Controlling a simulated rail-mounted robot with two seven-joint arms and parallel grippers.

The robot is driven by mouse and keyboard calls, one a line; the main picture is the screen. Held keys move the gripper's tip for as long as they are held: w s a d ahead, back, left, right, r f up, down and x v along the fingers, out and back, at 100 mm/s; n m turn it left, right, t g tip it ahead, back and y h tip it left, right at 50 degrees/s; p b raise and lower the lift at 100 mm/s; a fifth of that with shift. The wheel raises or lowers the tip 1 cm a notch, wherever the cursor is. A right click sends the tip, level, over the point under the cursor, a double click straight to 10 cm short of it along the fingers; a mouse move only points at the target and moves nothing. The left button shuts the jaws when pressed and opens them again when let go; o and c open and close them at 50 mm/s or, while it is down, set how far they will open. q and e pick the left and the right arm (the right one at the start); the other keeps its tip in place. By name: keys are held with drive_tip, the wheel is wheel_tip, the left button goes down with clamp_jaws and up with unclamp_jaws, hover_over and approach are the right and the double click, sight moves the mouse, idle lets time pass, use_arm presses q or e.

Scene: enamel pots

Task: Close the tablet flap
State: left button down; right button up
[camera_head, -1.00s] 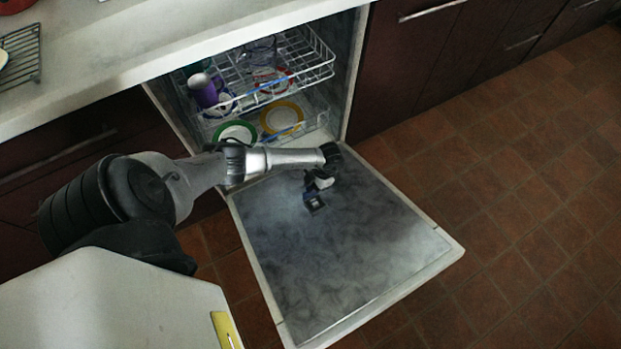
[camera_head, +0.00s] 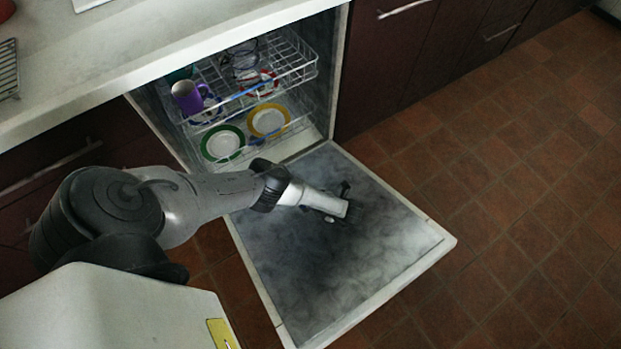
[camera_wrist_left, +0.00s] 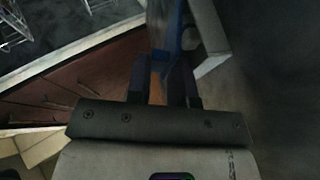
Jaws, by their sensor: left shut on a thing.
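The dishwasher door (camera_head: 390,265) lies folded down, its dark inner panel facing up. My left arm comes in from the left over this panel. My left gripper (camera_head: 343,192) is over the panel's upper middle. The tablet flap cannot be made out in either view; my wrist and gripper cover part of the panel. My right gripper is not in view.
The open dishwasher holds a white wire upper rack (camera_head: 295,62) with a purple mug (camera_head: 187,97). Below are a green-rimmed plate (camera_head: 222,143) and a yellow-rimmed plate (camera_head: 268,120). A pale countertop (camera_head: 120,65) runs above. The tiled floor (camera_head: 520,230) to the right is clear.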

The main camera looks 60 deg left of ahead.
use_arm(q)
drive_tip(key=shift+d+f+y+b, duration=0.4)
drive_tip(key=shift+y+b, duration=0.2)
drive_tip(key=shift+y, duration=0.2)
drive_tip(key=c, duration=1.1)
unclamp_jaws()
drive_tip(key=shift+f, duration=0.1)
